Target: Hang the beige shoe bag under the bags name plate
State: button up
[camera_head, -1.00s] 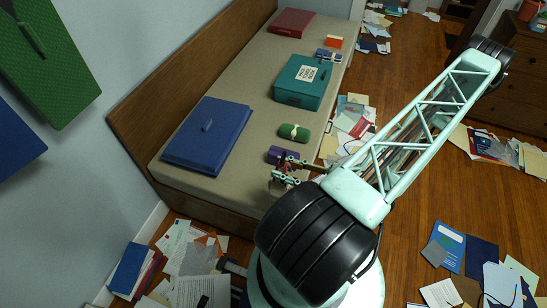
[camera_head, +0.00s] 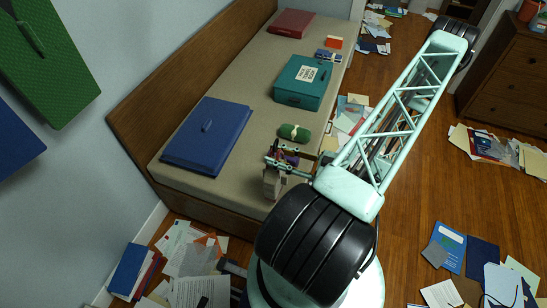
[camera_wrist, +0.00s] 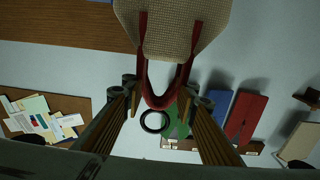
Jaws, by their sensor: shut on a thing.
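A beige woven bag (camera_wrist: 180,28) with a dark red strap (camera_wrist: 160,98) fills the top middle of the wrist view. My gripper (camera_wrist: 162,92) is shut on the strap, which loops between the fingers. In the head view my gripper (camera_head: 290,165) is above the bed's near right corner, and the beige bag (camera_head: 272,184) hangs below it. A wall rack (camera_wrist: 195,147) with small labels shows in the wrist view, too small to read. A green bag (camera_wrist: 178,120), blue bag (camera_wrist: 218,104) and red bag (camera_wrist: 246,118) are by it.
The bed (camera_head: 245,100) holds a blue case (camera_head: 207,135), a teal box (camera_head: 304,83) and a green case (camera_head: 294,132). A green wall item (camera_head: 55,60) is at left. A paper-covered board (camera_wrist: 45,118) and black ring (camera_wrist: 154,121) show in the wrist view.

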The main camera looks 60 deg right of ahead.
aim_at(281, 159)
dwell(0.3)
jog(key=shift+w+d, duration=0.45)
jog(key=shift+w, duration=0.15)
jog(key=shift+w+d+f, duration=0.1)
jog(key=shift+w+f, duration=0.05)
jog(key=shift+f, duration=1.45)
jog(key=shift+f+b, duration=0.15)
jog(key=shift+b, duration=0.15)
jog(key=o, duration=1.3)
jog(key=shift+c, duration=0.2)
jog(key=shift+f, duration=0.1)
jog(key=s+d+p, duration=0.1)
jog(key=s+d, duration=0.1)
jog(key=s, duration=1.1)
jog(key=shift+s, duration=0.4)
